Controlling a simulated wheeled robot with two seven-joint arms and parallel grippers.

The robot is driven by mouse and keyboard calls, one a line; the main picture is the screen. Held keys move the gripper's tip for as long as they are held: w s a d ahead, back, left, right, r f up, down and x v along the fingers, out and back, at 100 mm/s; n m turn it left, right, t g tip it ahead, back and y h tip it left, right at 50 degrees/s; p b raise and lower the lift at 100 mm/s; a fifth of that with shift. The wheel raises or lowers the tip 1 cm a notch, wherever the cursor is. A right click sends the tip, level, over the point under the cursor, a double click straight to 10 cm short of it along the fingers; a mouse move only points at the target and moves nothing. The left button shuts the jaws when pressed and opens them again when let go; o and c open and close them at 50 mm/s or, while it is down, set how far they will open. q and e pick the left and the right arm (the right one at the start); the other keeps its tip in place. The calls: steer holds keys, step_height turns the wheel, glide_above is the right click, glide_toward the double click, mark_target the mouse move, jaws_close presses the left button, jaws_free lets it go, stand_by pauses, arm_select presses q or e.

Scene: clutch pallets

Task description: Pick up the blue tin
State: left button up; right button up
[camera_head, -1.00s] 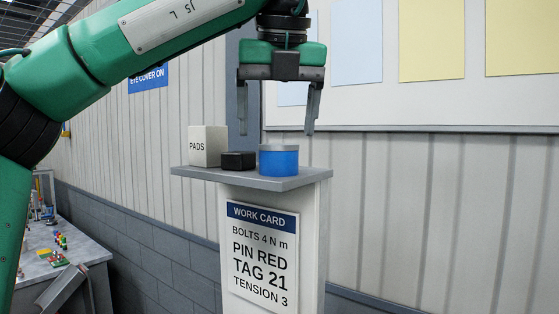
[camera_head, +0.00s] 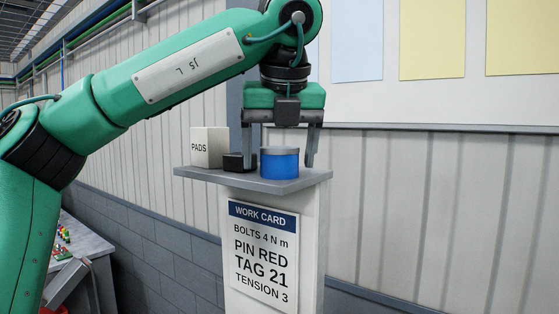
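The blue tin (camera_head: 280,163) with a grey lid stands upright near the right end of a small grey shelf (camera_head: 250,185) on top of a post. My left gripper (camera_head: 279,167) points straight down over the tin and is open. One finger is to the left of the tin and the other to the right, with a visible gap on the right side. The fingertips reach down to about the tin's height. Whether the left finger touches the tin cannot be told. My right gripper is not in view.
A small black box (camera_head: 238,162) sits just left of the tin, close to the left finger. A white PADS box (camera_head: 209,147) stands at the shelf's left end. A work card (camera_head: 263,255) is on the post's front. A table with small coloured parts is at lower left.

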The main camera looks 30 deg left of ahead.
arm_select(q)
steer(key=shift+w, duration=0.15)
steer(key=c, duration=1.1)
steer(key=shift+o, duration=0.2)
